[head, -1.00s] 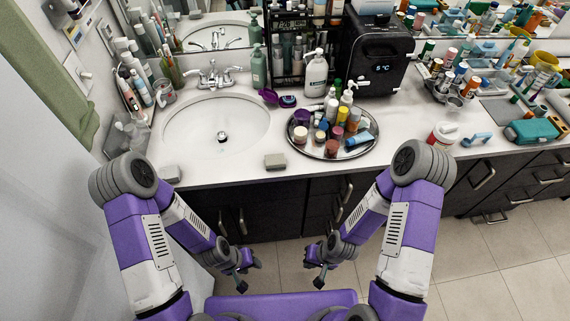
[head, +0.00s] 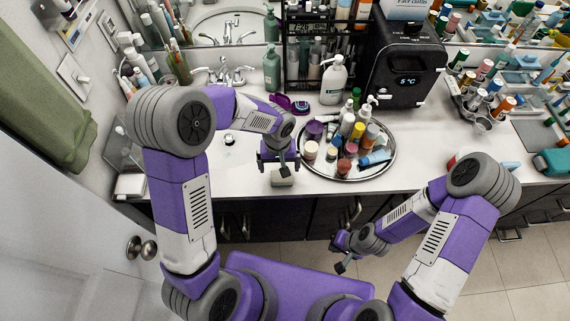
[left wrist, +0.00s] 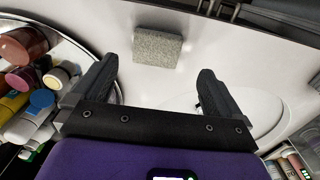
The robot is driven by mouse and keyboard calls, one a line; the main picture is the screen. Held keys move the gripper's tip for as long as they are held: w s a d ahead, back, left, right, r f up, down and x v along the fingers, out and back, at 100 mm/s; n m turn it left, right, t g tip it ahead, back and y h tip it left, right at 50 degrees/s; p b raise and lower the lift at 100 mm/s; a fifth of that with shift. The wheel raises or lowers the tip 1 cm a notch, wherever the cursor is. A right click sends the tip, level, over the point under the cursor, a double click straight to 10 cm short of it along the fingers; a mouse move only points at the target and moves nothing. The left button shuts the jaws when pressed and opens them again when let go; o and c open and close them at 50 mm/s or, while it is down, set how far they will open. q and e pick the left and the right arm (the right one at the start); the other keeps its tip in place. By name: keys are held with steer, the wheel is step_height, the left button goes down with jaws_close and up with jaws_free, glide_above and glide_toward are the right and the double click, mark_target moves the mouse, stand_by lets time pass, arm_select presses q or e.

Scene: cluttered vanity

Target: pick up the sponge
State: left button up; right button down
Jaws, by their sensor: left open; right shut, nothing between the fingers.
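The sponge (head: 283,178) is a small grey-green block on the counter near its front edge. In the left wrist view the sponge (left wrist: 158,47) lies flat, ahead of the spread fingers and apart from them. My left gripper (head: 280,163) is over the counter, just above and behind the sponge in the head view, and partly covers it. The left wrist view shows this gripper (left wrist: 155,82) open with nothing between its fingers. My right gripper (head: 339,253) is shut and empty, in front of the cabinets and below the counter.
A round tray (head: 390,163) crowded with bottles and jars stands right beside the left gripper. The sink (head: 215,165) is behind my left arm. A white pump bottle (head: 333,80) and a black box with a display (head: 405,60) stand farther back.

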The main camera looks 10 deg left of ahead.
arm_select(q)
steer(key=shift+w+a+f, duration=0.1)
steer(key=shift+w, duration=0.15)
steer(key=f, duration=0.6)
steer(key=shift+s+d+f+b, duration=0.2)
steer(key=shift+d+f+b, duration=0.15)
steer(key=shift+c, duration=0.5)
steer(key=c, duration=1)
step_height(320, 180, up, 10)
steer(key=shift+r+p, duration=0.1)
steer(key=shift+p, duration=0.45)
